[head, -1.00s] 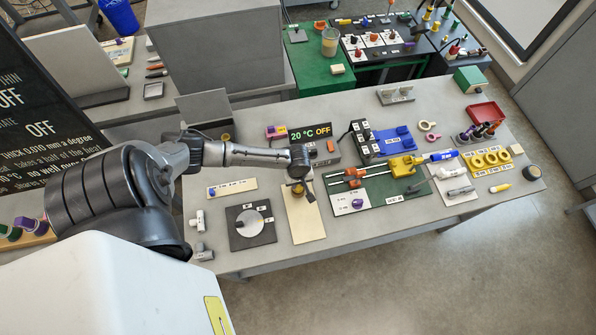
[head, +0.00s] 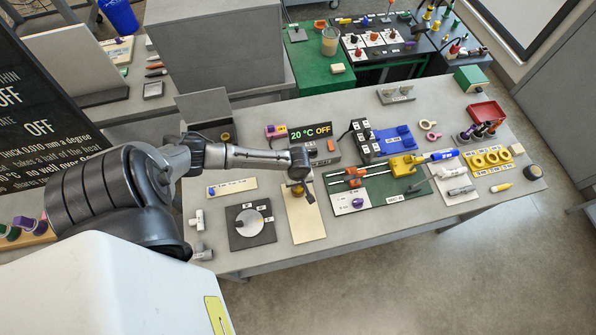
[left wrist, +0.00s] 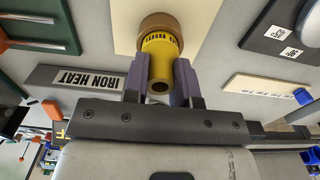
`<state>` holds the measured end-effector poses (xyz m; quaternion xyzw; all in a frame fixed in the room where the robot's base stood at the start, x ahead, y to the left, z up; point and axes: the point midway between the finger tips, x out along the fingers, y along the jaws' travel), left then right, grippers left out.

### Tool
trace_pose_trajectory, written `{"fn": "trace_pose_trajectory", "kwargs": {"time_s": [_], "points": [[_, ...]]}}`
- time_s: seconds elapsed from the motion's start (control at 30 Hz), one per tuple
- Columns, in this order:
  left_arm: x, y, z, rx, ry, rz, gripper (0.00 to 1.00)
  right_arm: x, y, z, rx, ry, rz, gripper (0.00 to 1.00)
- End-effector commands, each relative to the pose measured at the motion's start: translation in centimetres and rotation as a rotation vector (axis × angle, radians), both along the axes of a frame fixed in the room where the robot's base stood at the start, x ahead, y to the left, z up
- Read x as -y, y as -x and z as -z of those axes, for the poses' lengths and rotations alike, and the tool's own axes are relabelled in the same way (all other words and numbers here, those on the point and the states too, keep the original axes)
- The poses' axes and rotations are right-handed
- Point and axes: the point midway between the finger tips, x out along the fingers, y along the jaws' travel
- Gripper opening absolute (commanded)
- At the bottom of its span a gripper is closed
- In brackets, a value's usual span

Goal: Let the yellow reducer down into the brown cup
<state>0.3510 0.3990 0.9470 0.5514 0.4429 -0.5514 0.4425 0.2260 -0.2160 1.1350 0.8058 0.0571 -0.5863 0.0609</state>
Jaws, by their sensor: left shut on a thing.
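The yellow reducer (left wrist: 161,48) is upright between the purple fingers of my left gripper (left wrist: 159,78), which is shut on it. Its open end faces the wrist camera. The brown cup (left wrist: 155,22) shows right beyond the reducer, in line with it, on the cream board. The reducer's far end overlaps the cup's mouth, and I cannot tell how deep it sits. In the head view my left gripper (head: 299,183) is over the upper part of the cream board (head: 305,222) and largely hides cup and reducer. My right gripper is not in view.
A black plate with a grey dial (head: 250,226) lies left of the board. A heater box with a display (head: 310,132) stands behind it. The IRON HEAT label (left wrist: 88,80) is close in the wrist view.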

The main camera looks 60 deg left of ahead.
Motion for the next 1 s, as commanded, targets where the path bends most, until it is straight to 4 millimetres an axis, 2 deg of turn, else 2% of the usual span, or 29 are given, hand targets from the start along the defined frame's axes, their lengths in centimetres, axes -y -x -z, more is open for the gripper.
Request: {"fn": "trace_pose_trajectory", "kwargs": {"time_s": [1.0], "points": [[0.0, 0.0, 2.0, 0.000, 0.000, 0.000, 0.03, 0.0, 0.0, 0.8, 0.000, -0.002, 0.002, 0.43]]}}
